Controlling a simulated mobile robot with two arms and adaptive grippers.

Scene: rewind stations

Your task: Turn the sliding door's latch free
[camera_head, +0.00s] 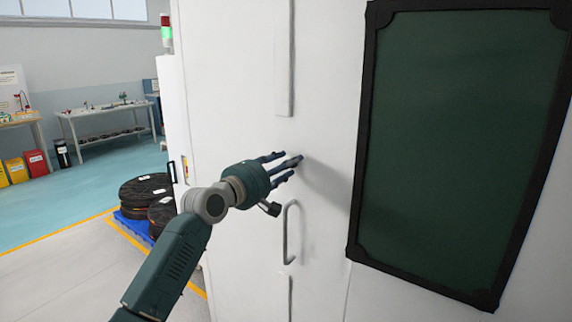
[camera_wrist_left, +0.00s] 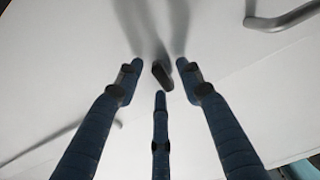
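The white sliding door (camera_head: 325,110) fills the middle of the head view, with a thin bent handle (camera_head: 287,240) low on it. The handle also shows in the left wrist view (camera_wrist_left: 284,20) at the upper right. The latch (camera_wrist_left: 162,76) is a small dark knob, tilted, between my fingertips in the left wrist view; in the head view I cannot tell it apart from the fingers. My left gripper (camera_head: 290,163), which has three fingers, is open (camera_wrist_left: 160,74) in front of the door, above the handle. Whether the fingers touch the latch is unclear. My right gripper is out of view.
A dark green window (camera_head: 455,140) in a black frame is right of the gripper. Black reels (camera_head: 148,188) sit on a blue pallet at left. A workbench (camera_head: 110,110) stands at the back left. The floor left of the pallet is clear.

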